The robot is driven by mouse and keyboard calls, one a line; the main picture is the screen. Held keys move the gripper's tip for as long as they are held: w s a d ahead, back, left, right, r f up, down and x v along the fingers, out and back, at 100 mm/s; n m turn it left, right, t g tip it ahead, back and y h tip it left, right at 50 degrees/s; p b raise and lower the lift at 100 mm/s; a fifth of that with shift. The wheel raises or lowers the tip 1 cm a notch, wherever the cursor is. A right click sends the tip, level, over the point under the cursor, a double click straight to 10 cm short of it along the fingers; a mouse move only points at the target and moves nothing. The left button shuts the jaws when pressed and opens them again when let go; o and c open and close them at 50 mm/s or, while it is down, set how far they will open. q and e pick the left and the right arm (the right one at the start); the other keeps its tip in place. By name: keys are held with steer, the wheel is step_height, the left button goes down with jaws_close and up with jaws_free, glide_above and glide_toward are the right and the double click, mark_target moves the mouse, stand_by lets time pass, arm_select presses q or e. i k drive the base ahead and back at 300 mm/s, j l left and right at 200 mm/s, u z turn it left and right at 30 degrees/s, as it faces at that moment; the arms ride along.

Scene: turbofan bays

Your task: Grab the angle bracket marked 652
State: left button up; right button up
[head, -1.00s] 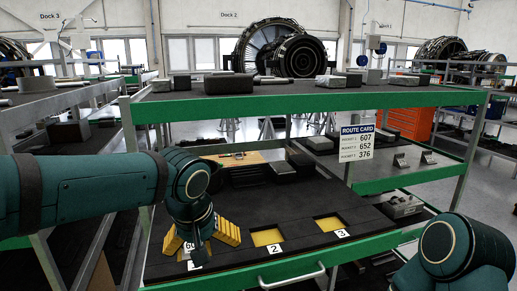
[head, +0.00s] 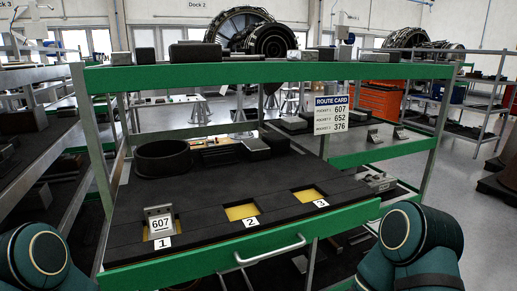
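No marking 652 is readable on any bracket in view. Two small metal angle brackets stand on the side shelf at the right, one (head: 373,135) nearer and one (head: 399,132) beyond it; their markings are too small to read. A bracket marked 607 (head: 159,221) stands in pocket 1 of the dark cart top. The route card (head: 337,114) lists 607, 652 and 376. My arms show only as teal links at the lower left and lower right; both grippers are out of view.
Yellow-floored pocket 2 (head: 241,211) and pocket 3 (head: 307,195) are empty. A dark round ring (head: 162,161) and dark boxes (head: 276,140) sit further back on the cart. A green-edged upper shelf (head: 270,72) spans above. A handle (head: 270,250) juts from the front.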

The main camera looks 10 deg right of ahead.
mark_target(399, 134)
steer(key=i+l+u, duration=0.2)
steer(key=i+l, duration=0.15)
steer(key=l, duration=1.7)
steer(key=i+l+u, duration=0.15)
steer(key=l, duration=1.95)
steer(key=i+l+u, duration=0.2)
steer(key=l, duration=1.9)
steer(key=k+j, duration=0.05)
steer(key=k, duration=0.05)
